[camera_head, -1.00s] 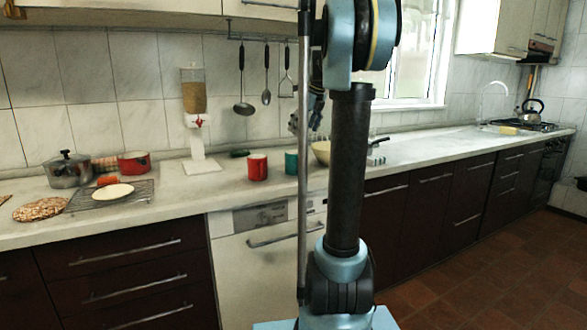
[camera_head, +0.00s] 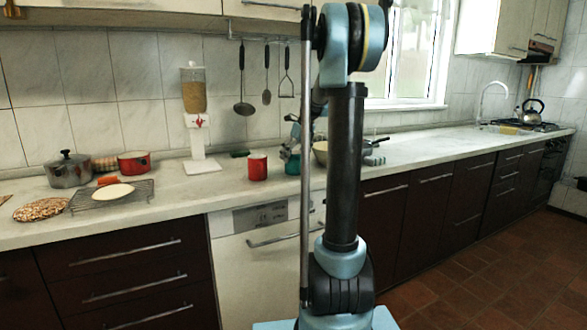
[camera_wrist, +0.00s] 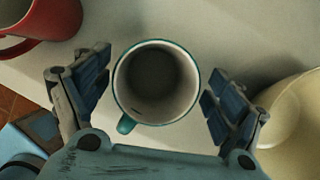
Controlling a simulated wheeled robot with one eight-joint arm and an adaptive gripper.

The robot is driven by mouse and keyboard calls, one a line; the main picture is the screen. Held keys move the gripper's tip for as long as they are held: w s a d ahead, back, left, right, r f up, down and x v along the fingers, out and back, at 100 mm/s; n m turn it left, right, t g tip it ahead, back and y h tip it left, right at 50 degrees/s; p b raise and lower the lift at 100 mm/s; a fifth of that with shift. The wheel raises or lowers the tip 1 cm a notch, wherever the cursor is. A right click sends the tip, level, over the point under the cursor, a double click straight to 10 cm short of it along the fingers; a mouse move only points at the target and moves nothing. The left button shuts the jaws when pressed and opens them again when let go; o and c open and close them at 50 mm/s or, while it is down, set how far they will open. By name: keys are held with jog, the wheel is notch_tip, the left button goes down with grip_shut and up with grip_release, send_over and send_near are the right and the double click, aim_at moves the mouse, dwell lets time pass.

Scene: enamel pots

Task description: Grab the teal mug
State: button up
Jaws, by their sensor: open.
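The teal mug (camera_wrist: 190,106) stands upright on the counter, seen from above in the wrist view, with a white inside, a teal rim and its handle toward the bottom left. In the head view the teal mug (camera_head: 292,168) is partly covered by my gripper and arm. My gripper (camera_wrist: 156,88) is open, with one finger to the left and one to the right of the mug. Small gaps show between the mug and both fingers. In the head view my gripper (camera_head: 289,150) is low over the mug.
A red mug (camera_head: 257,167) stands just left; it also shows in the wrist view (camera_wrist: 45,20). A cream bowl (camera_wrist: 293,120) is close on the right. A dispenser (camera_head: 195,120), pots and a cooling rack (camera_head: 140,196) are farther left. Utensils hang behind.

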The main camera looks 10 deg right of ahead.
aim_at(292, 163)
jog(key=shift+x, duration=2.1)
jog(key=shift+s, duration=0.2)
jog(key=c, duration=1.3)
jog(key=shift+c, duration=0.3)
